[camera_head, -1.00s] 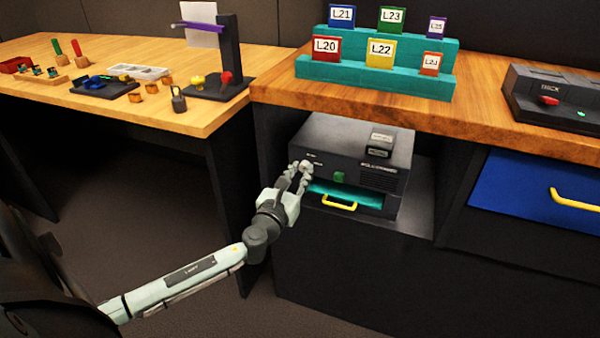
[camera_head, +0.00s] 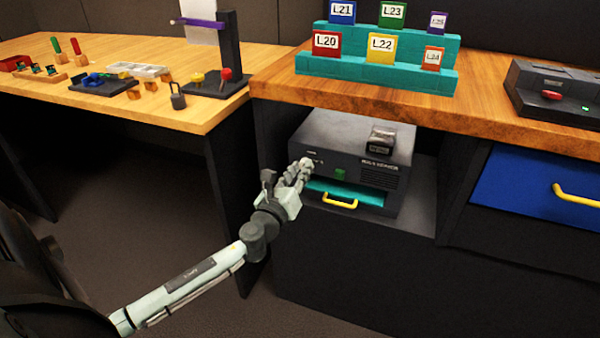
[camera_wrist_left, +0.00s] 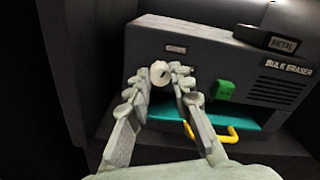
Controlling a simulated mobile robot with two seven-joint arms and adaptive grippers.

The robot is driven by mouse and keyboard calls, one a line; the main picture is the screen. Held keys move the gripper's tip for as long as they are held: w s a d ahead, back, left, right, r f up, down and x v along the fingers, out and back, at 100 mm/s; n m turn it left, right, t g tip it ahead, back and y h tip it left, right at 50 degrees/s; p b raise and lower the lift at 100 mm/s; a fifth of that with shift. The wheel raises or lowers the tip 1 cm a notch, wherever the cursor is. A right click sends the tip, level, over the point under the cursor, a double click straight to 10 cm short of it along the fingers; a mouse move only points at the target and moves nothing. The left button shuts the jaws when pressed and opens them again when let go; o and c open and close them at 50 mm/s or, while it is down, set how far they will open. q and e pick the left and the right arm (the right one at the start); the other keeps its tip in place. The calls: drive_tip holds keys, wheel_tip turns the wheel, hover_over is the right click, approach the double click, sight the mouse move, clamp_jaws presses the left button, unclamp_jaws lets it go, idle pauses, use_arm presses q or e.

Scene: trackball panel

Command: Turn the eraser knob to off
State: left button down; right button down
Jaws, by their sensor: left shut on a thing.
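The bulk eraser (camera_head: 350,150) is a dark grey box in the open bay under the wooden counter. Its light-coloured round knob (camera_wrist_left: 160,72) is at the left of its front face. My left gripper (camera_head: 303,165) is at that knob, its fingers on either side of it and shut on it. In the left wrist view the two fingertips (camera_wrist_left: 158,76) flank the knob, and the view is rolled. The head view hides most of the knob behind the fingers. My right gripper is not in view.
The eraser's front has a green button (camera_wrist_left: 224,90), a teal drawer (camera_head: 368,196) and a yellow handle (camera_head: 340,201). A small black block (camera_head: 381,138) lies on top. The bay's side walls are close. A blue drawer (camera_head: 520,190) is at the right.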

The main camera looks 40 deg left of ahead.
use_arm(q)
drive_tip(key=shift+n+b, duration=0.4)
drive_tip(key=shift+n, duration=1.8)
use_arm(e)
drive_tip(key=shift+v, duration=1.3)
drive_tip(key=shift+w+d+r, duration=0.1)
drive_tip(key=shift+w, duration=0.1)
use_arm(q)
drive_tip(key=c, duration=1.3)
unclamp_jaws()
drive_tip(key=shift+c, duration=0.2)
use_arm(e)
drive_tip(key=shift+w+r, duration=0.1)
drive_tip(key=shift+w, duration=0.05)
use_arm(q)
drive_tip(key=v, duration=1.2)
